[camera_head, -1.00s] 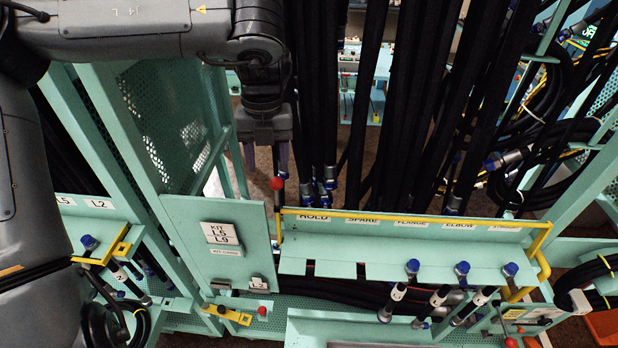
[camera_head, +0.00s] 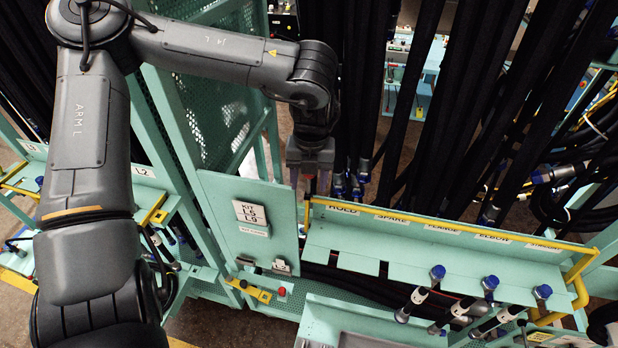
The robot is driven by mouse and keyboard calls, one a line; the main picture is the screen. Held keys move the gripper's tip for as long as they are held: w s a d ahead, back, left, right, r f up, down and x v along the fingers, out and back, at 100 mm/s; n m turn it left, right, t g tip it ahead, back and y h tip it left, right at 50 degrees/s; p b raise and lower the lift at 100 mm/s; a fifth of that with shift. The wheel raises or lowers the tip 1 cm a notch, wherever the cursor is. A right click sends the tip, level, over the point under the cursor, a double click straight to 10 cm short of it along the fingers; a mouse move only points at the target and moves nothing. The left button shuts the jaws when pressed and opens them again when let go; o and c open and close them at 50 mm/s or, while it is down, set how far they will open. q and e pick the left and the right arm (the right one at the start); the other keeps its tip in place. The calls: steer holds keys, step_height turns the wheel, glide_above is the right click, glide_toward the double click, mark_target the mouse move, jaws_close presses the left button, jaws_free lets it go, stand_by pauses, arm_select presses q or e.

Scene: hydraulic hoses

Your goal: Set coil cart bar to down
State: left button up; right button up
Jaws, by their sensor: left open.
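The coil cart's yellow bar (camera_head: 440,221) runs along the top of the label shelf (camera_head: 345,241). Its left end rises as a short yellow post (camera_head: 307,217), and its right end bends down at the shelf's right side. My left gripper (camera_head: 309,183) points down at the bar's left end, just above the post. Its jaws are open, with one finger on each side of the post's top. The red knob at this end is hidden or too small to make out between the fingers. Contact cannot be told. My right gripper is not in view.
A mint panel with a kit sign (camera_head: 250,214) stands just left of the gripper. Black hoses (camera_head: 400,110) hang close behind and to the right. Blue-capped hose ends (camera_head: 437,273) stick up at the shelf's front. A green mesh frame (camera_head: 215,115) rises at the left.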

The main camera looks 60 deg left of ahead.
arm_select(q)
steer(key=shift+f, duration=0.2)
jaws_close()
stand_by(0.3)
